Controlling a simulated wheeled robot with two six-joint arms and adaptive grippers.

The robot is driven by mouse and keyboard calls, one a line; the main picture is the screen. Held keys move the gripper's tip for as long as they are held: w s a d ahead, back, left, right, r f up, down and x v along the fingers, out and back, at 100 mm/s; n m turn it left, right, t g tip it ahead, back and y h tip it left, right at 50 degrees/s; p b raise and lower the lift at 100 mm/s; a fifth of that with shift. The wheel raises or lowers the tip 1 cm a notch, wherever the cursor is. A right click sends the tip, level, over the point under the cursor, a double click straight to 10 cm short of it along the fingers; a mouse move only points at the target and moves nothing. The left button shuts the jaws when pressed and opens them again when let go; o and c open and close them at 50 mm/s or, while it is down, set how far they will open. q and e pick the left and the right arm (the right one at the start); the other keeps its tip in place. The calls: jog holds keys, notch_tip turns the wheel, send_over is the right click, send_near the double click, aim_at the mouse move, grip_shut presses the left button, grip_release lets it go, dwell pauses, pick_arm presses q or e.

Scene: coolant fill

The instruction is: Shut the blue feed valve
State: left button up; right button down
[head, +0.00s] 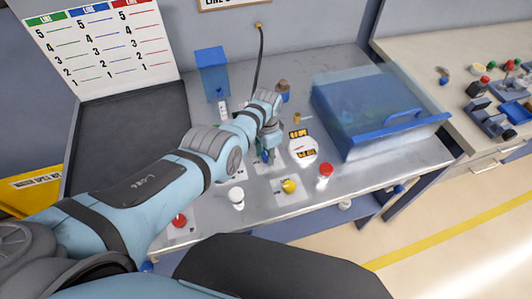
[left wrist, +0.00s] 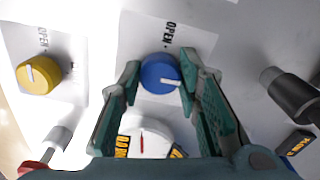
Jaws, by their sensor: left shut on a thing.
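The blue feed valve is a round blue knob (left wrist: 160,73) with a white pointer mark, on a white plate (left wrist: 207,42) printed OPEN. In the left wrist view the mark points to the right and slightly down, and the print is above the knob. My left gripper (left wrist: 160,80) is shut on the blue knob, with one green finger on each side. In the head view my left gripper (head: 268,143) reaches down to the bench, and the knob (head: 266,157) is mostly hidden under it. My right gripper is not in view.
A yellow knob (head: 289,186) stands near the blue one. A round gauge with a red needle (head: 303,150), a red-topped part (head: 325,170) and a white-topped part (head: 237,197) are close by. A clear blue bin (head: 372,112) stands to the right.

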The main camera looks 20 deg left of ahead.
pick_arm(q)
jog(key=shift+d, duration=0.1)
jog(key=o, duration=1.1)
jog(key=shift+w+f, duration=0.1)
jog(key=shift+w, duration=0.05)
jog(key=shift+o, duration=0.2)
notch_tip(320, 180, up, 12)
